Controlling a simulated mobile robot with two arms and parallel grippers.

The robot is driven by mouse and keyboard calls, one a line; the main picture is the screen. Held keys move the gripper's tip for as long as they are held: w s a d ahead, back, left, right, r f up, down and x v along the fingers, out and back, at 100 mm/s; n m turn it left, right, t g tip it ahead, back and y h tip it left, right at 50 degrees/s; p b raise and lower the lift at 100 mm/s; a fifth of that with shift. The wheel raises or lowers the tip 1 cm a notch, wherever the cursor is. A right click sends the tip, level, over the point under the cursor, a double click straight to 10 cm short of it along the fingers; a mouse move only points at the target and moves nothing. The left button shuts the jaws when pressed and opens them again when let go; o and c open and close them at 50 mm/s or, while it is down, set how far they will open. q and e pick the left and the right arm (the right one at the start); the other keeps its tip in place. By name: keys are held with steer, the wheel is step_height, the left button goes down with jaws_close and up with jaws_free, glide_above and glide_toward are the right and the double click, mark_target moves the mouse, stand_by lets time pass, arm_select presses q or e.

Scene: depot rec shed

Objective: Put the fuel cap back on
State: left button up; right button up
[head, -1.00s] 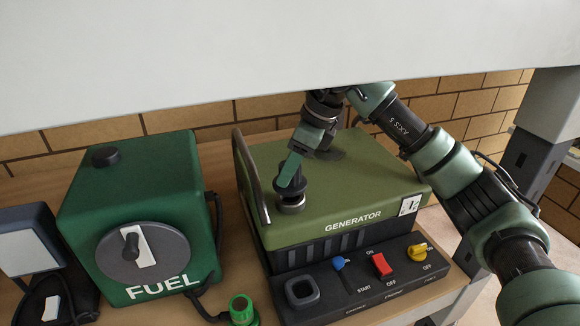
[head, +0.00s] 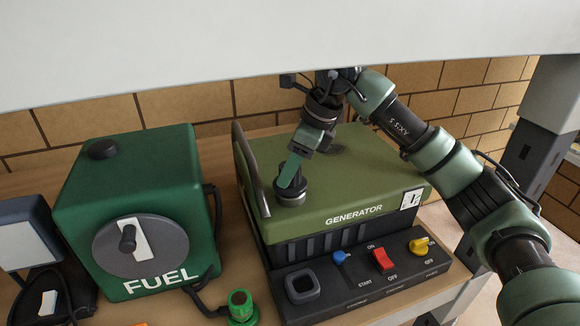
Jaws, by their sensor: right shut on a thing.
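The olive-green generator (head: 355,175) stands on the wooden surface, with a short round filler neck (head: 291,199) on the near left of its top. My right gripper (head: 290,181) points down at this neck and is shut on the dark fuel cap (head: 281,184). The cap is directly over the neck, low against it, with no clear gap showing. The fingers partly hide the cap, so I cannot tell whether it is seated or turned. My left gripper is out of view.
A green FUEL box (head: 80,200) with a round dial stands left of the generator. The generator's front panel has a blue knob, a red switch (head: 382,260) and a yellow knob. A raised handle bar (head: 250,170) is close left of the neck. A pale overhang (head: 280,45) spans the top.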

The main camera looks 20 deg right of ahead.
steer(key=shift+f, duration=0.2)
steer(key=o, duration=1.5)
steer(key=shift+c, duration=0.2)
